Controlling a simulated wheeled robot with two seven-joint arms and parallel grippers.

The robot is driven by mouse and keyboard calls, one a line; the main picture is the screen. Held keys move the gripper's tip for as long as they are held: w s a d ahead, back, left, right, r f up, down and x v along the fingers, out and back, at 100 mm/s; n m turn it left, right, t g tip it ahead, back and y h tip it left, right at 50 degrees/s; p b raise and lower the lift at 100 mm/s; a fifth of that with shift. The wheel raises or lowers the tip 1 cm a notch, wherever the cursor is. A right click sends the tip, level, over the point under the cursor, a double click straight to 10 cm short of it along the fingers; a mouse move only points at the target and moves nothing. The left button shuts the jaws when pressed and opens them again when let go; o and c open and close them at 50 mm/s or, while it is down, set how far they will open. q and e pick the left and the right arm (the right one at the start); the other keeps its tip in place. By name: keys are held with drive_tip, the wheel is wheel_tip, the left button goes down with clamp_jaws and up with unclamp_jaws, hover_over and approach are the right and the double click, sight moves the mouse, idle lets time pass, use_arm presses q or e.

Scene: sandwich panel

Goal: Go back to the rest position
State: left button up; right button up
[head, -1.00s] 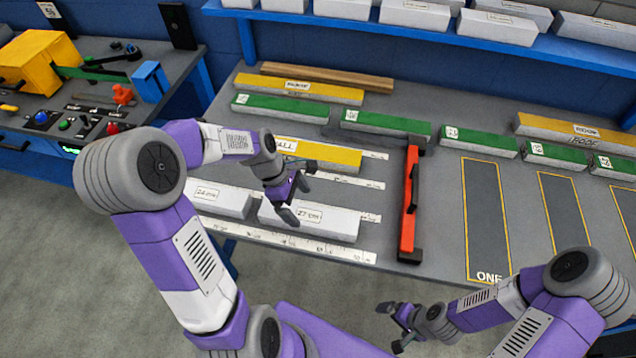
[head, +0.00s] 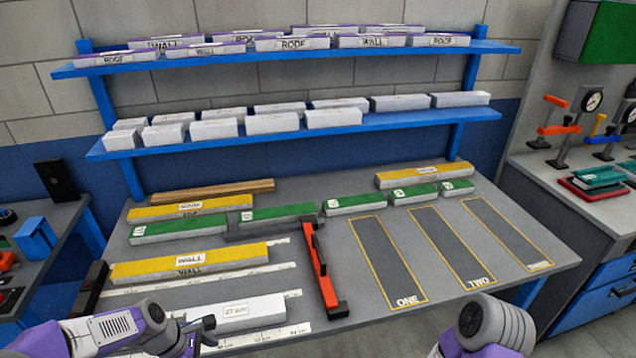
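My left arm reaches in at the lower left of the head view, and its gripper (head: 190,343) is at the bottom edge, near the white block marked 27 cm (head: 243,321). Its fingers are small and partly cut off, so I cannot tell whether they are open. My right arm shows only as a grey and purple joint at the bottom right; its gripper is out of view.
Blue shelves (head: 290,139) behind hold white blocks and purple-edged panels. A grey bench with clamps and a gauge (head: 592,100) stands at right; another bench (head: 75,220) is at left. The three strips are empty.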

use_arm(q)
drive_tip(key=d+f+m, duration=0.5)
drive_tip(key=f, duration=0.4)
drive_tip(key=s+d+f+m, duration=0.9)
drive_tip(key=d+f+m, duration=0.1)
drive_tip(key=f+m, duration=0.2)
drive_tip(key=shift+d+f+g, duration=0.15)
drive_tip(key=shift+f+g, duration=0.15)
drive_tip(key=shift+f, duration=0.45)
